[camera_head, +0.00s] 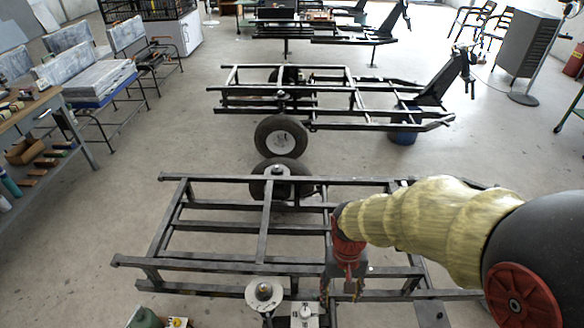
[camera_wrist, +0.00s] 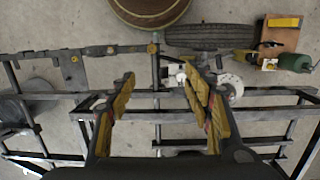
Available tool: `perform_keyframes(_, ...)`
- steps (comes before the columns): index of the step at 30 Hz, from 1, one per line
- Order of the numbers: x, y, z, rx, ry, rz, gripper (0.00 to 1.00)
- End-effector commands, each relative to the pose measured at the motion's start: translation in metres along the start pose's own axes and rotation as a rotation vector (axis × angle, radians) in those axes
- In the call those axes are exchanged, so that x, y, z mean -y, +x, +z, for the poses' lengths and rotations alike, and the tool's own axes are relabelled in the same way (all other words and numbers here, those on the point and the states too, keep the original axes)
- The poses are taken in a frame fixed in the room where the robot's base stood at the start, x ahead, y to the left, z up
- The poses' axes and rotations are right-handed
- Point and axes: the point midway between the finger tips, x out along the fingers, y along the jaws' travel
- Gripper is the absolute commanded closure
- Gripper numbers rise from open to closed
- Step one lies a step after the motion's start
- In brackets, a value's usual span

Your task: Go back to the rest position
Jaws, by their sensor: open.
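My gripper (camera_head: 342,287) hangs fingers-down over the near side of the black metal frame (camera_head: 215,263) in the head view, at the end of my yellow-sleeved arm. In the wrist view my gripper (camera_wrist: 158,85) shows its two yellow-and-dark fingers spread apart, with nothing held between them. Bars of the frame (camera_wrist: 270,142) pass below the fingers. Whether a fingertip touches the frame cannot be told.
A round hub (camera_head: 264,293) stands by the frame's near side. A tyre (camera_wrist: 195,36) and a green bottle-like object (camera_wrist: 295,62) lie beyond the fingers. A second wheeled frame (camera_head: 330,112) stands behind. A workbench (camera_head: 35,105) is at left. Bare floor lies between.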

Motion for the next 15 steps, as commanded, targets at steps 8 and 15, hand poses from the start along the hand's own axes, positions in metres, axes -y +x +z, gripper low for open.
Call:
perform_keyframes(8,-0.031,-0.095,0.049,-0.186,-0.132,-0.022,0.49)
perform_keyframes(15,-0.052,-0.157,0.084,-0.402,-0.087,-0.032,0.49)
